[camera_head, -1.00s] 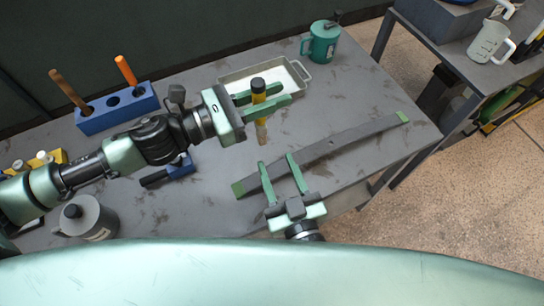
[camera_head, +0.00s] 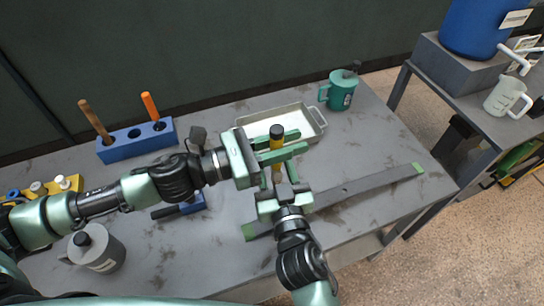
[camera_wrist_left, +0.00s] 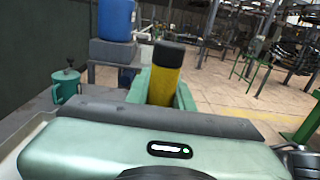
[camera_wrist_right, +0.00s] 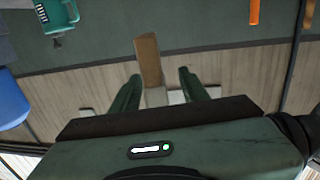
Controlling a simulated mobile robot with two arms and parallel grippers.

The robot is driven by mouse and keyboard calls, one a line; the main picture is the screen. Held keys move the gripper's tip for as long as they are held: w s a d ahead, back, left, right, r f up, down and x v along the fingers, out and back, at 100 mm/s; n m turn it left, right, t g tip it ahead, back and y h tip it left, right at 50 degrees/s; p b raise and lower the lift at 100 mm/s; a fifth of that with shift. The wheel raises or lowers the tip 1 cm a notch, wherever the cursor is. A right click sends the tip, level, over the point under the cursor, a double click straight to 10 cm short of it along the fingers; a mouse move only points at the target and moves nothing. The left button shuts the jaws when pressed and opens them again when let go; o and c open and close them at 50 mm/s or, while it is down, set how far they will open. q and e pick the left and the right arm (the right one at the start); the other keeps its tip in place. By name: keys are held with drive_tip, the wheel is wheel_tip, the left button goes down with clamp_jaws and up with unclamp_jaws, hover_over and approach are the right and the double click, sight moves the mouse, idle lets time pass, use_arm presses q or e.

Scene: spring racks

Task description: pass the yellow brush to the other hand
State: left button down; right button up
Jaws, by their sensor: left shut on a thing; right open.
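The yellow brush (camera_head: 277,144) has a black cap on top and stands about upright in my left gripper (camera_head: 300,141), which is shut on it above the table. In the left wrist view the brush (camera_wrist_left: 165,80) stands between the fingers. My right gripper (camera_head: 279,168) is open just below the left one, its fingers pointing at the lower part of the brush.
A metal tray (camera_head: 318,117) lies behind the grippers, with a green mug (camera_head: 340,92) to its right. A dark flat bar with green ends (camera_head: 370,185) lies to the right. A blue block with handles (camera_head: 120,149) and a grey mug (camera_head: 100,252) are on the left.

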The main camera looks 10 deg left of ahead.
drive_tip(key=shift+w+a, duration=0.2)
drive_tip(key=shift+w, duration=0.3)
clamp_jaws()
use_arm(q)
drive_tip(key=c, duration=1.1)
unclamp_jaws()
drive_tip(key=shift+c, duration=0.2)
